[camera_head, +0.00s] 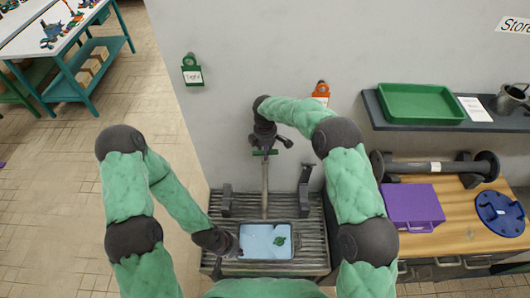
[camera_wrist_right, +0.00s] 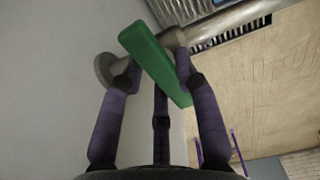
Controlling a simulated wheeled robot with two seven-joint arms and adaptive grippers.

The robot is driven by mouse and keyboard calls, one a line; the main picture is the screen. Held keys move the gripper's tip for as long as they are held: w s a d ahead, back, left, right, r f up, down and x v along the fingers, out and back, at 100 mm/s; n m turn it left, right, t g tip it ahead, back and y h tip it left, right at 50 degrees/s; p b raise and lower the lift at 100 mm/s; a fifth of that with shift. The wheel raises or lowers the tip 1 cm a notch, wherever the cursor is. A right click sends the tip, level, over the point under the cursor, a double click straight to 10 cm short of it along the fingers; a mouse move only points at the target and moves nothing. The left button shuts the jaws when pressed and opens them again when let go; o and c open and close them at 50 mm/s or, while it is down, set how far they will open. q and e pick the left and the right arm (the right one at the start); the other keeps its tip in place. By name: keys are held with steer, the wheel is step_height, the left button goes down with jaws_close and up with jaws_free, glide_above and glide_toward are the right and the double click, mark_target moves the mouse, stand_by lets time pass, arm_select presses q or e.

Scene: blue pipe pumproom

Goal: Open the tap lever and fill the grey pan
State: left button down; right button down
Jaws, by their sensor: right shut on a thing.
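The grey pan (camera_head: 242,255) sits on a slatted metal grate below the tap and holds light blue water (camera_head: 258,240). A small green thing (camera_head: 280,241) shows in the water; I cannot tell whether it floats or is a reflection. My right gripper (camera_head: 268,141) is at the tap on the wall, shut on the green tap lever (camera_head: 263,152). In the right wrist view the lever (camera_wrist_right: 150,55) lies between the fingers. A vertical grey-brown column (camera_head: 265,185) runs from the tap down toward the pan; pipe or stream is unclear. My left gripper (camera_head: 230,243) is at the pan's left edge, its fingers mostly hidden.
The slatted grate (camera_head: 225,225) has dark upright brackets (camera_head: 305,187) behind the pan. To the right, a wooden bench holds a purple box (camera_head: 413,205) and a blue disc (camera_head: 499,213). A shelf above carries a green tray (camera_head: 420,102) and a metal mug (camera_head: 511,97).

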steer(key=shift+m, duration=0.7)
steer(key=c, duration=0.9)
jaws_free()
step_height(320, 180, up, 12)
steer(key=shift+f, duration=0.1)
